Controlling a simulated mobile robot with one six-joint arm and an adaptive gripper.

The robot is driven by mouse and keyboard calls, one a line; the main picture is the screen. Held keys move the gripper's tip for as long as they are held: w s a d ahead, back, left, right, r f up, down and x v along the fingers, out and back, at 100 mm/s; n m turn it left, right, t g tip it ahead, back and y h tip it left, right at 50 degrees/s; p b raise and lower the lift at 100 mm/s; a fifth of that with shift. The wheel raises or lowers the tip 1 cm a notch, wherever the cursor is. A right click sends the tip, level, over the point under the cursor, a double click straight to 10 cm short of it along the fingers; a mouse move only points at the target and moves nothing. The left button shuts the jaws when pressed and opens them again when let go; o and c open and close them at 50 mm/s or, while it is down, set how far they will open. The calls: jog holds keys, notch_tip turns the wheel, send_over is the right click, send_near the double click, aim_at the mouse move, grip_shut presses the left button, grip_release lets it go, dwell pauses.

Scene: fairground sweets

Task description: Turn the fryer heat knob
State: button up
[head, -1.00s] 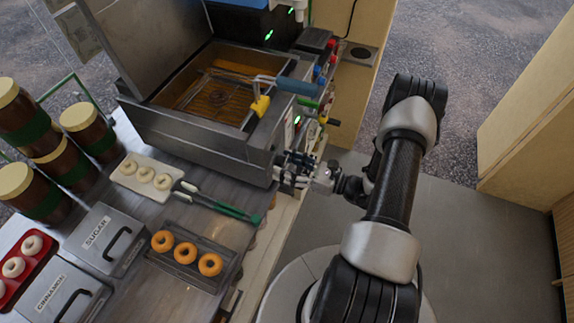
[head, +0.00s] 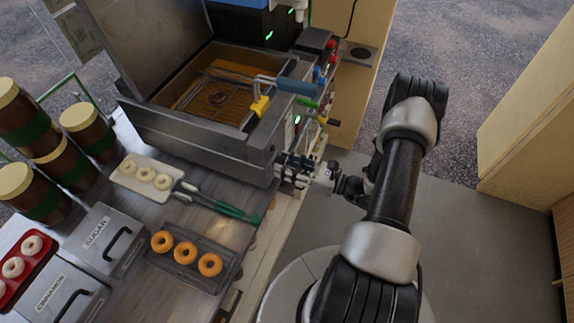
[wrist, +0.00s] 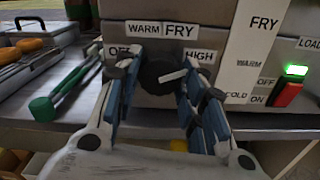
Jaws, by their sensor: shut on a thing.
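The fryer heat knob (wrist: 157,76) is a round black dial with a white pointer on the fryer's front panel. The pointer points right, just below the HIGH label (wrist: 199,56); WARM, FRY and OFF labels also surround the knob. My gripper (wrist: 160,80) has its blue-padded fingers on both sides of the knob and is shut on it. In the head view my gripper (head: 292,170) is at the fryer's right face, and the knob is hidden there. The fryer (head: 195,135) has its lid up and a basket in the oil.
A red switch (wrist: 287,93) with a lit green lamp (wrist: 296,70) is right of the knob. Green-handled tongs (wrist: 62,88) lie on the counter left of the gripper. A tray of doughnuts (head: 222,282) stands nearer. Open floor (head: 475,230) lies to the right.

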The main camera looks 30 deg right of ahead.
jog(key=shift+n+b, duration=1.7)
jog(key=shift+n, duration=2.5)
jog(key=o, duration=1.1)
jog(key=v, duration=1.2)
